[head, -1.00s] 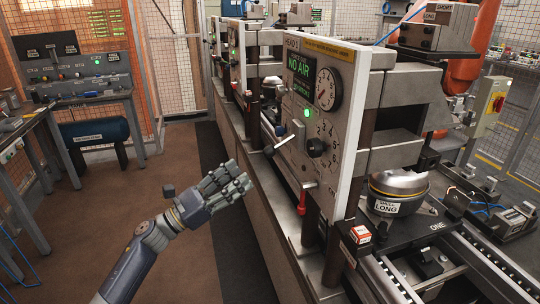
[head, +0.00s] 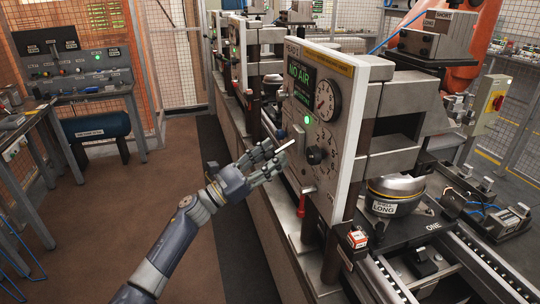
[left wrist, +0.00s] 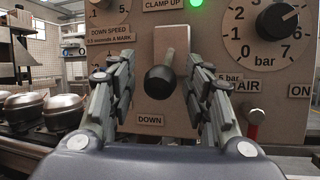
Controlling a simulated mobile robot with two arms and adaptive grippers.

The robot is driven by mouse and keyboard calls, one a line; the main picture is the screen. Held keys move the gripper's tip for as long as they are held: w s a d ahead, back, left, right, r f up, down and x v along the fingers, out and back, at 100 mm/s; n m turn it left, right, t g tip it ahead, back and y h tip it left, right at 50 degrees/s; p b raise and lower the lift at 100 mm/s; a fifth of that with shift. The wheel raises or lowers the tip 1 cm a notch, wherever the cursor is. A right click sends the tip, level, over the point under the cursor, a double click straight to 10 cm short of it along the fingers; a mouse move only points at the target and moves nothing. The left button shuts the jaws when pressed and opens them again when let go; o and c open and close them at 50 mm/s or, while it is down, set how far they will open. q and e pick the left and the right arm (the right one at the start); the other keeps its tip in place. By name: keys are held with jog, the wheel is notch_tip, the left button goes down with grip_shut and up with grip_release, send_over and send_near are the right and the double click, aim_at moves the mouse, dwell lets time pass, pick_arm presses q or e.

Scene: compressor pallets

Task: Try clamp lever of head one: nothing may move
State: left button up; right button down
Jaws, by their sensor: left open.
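Head one's grey panel (head: 325,110) faces left in the head view, with "NO AIR" on its display (head: 299,76). The clamp lever, with a black ball knob (left wrist: 160,82), stands at a pale plate between the labels "CLAMP UP" and "DOWN" (left wrist: 150,120) in the left wrist view. In the head view the lever's pale rod (head: 286,145) shows at my fingertips, its knob hidden by them. My left gripper (head: 270,160) is open; in the left wrist view its fingers (left wrist: 158,75) stand either side of the knob, with visible gaps. Contact is not visible.
A black pressure dial (left wrist: 278,22) is right of the lever, and a red-capped lever (left wrist: 253,120) lower right. A green lamp (left wrist: 197,22) glows above. A can labelled LONG (head: 394,195) sits under the head.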

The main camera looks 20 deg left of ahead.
pick_arm(q)
grip_shut()
